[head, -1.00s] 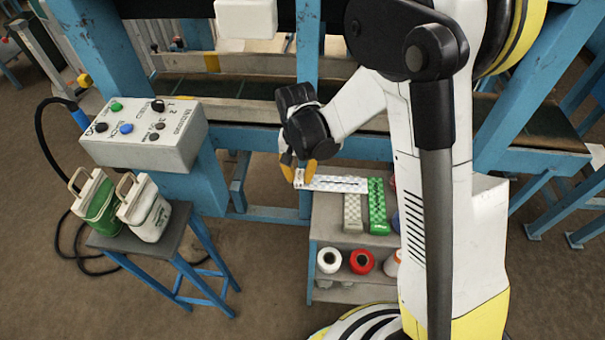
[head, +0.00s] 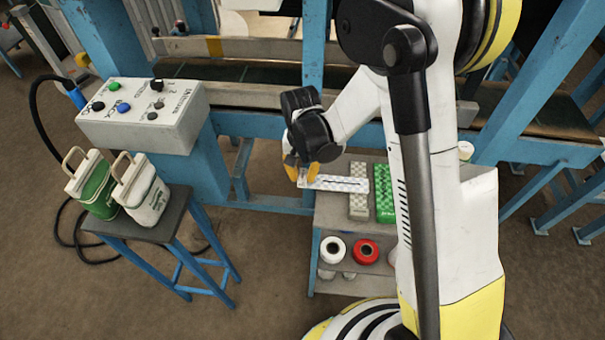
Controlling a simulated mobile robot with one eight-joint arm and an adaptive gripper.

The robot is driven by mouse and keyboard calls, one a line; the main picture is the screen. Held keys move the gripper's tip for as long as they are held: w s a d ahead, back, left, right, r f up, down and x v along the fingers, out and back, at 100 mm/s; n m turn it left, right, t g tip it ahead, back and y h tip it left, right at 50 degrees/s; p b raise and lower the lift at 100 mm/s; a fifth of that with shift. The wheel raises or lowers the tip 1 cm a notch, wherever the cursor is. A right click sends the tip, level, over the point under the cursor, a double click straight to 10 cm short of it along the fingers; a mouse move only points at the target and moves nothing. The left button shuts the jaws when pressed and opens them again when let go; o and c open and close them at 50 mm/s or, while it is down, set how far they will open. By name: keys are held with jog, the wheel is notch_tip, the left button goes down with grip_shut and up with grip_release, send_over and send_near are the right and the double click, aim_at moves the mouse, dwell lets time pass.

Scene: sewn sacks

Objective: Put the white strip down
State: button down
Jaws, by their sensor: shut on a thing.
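My gripper (head: 300,172) is shut on the left end of the white strip (head: 342,184). The strip is flat, light and patterned, with a dark line along it, and points to the right. It appears over the left part of the grey shelf unit's top (head: 330,217); I cannot tell whether it touches the top. A pale beige strip (head: 359,205) and a green checked strip (head: 385,207) lie side by side on that top, just right of the white strip's end. My arm hides the right part of the shelf unit.
A white spool (head: 333,250) and a red spool (head: 365,252) stand on the lower shelf. A stool (head: 165,229) at left bears a green-and-white bag (head: 92,186) and a white bag (head: 142,193). A control box (head: 145,117) and blue frame posts (head: 313,60) stand behind.

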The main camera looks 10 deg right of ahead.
jog(key=shift+f, duration=0.2)
jog(key=c, duration=1.3)
grip_release()
jog(key=shift+o, duration=0.2)
notch_tip(320, 180, up, 12)
jog(key=s+d+r+n+t, duration=0.1)
jog(key=s+d+r+t, duration=0.2)
jog(key=s, duration=0.4)
jog(key=s+d+r+n+t, duration=0.2)
jog(key=s+d+r, duration=0.3)
jog(key=s+r, duration=0.3)
jog(key=shift+r+t, duration=0.25)
jog(key=shift+t, duration=0.65)
